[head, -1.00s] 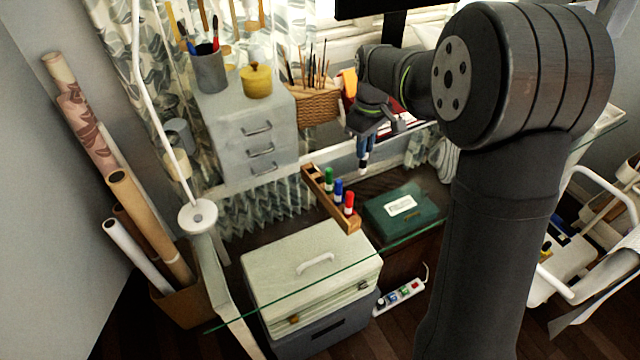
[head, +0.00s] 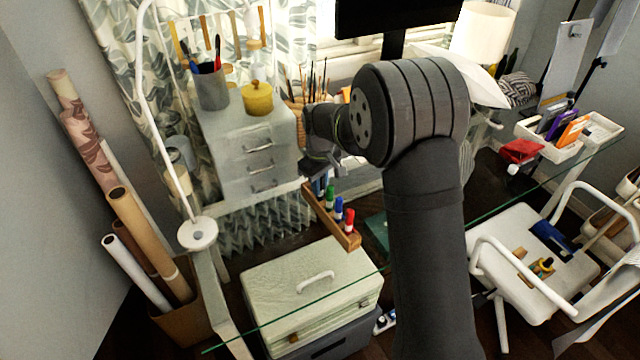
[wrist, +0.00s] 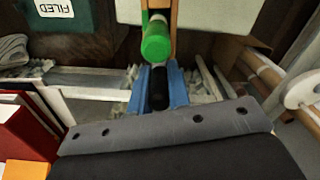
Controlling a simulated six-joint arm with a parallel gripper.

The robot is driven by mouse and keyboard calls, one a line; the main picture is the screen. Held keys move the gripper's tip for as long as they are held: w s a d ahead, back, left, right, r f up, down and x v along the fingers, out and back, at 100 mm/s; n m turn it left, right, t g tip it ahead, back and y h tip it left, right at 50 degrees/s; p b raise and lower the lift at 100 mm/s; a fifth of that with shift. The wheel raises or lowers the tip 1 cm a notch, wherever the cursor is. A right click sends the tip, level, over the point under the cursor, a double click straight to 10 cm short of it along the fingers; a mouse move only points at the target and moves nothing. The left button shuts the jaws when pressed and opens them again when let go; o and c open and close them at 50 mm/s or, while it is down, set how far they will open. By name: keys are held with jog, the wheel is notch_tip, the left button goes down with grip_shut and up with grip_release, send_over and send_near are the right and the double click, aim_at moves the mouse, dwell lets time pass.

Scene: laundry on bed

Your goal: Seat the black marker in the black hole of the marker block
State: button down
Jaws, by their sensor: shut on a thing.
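The wooden marker block (head: 346,239) lies on the glass desk in the head view. A green marker (head: 329,197), a blue marker (head: 338,208) and a red marker (head: 350,221) stand upright in it. My gripper (head: 319,184) is at the block's far left end, beside the green marker. In the wrist view its blue fingers (wrist: 159,90) are shut on the black marker (wrist: 158,82), seen end-on. The green marker (wrist: 156,42) is just ahead of it. The black hole and the marker's lower end are hidden, so I cannot tell whether the marker touches the block.
A grey drawer unit (head: 250,150) stands behind and left of the block. A cream case (head: 300,285) is in front, and a dark green box (head: 378,232) is to the right, partly behind my arm. A white lamp base (head: 198,234) stands at the left.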

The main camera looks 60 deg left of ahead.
jog(key=shift+f, duration=0.25)
jog(key=c, duration=1.3)
grip_release()
jog(key=shift+c, duration=0.2)
notch_tip(320, 180, up, 12)
jog(key=shift+r, duration=0.2)
jog(key=shift+f, duration=0.15)
notch_tip(320, 180, down, 11)
jog(key=shift+f, duration=0.2)
jog(key=shift+r, duration=1.75)
jog(key=shift+f, duration=0.1)
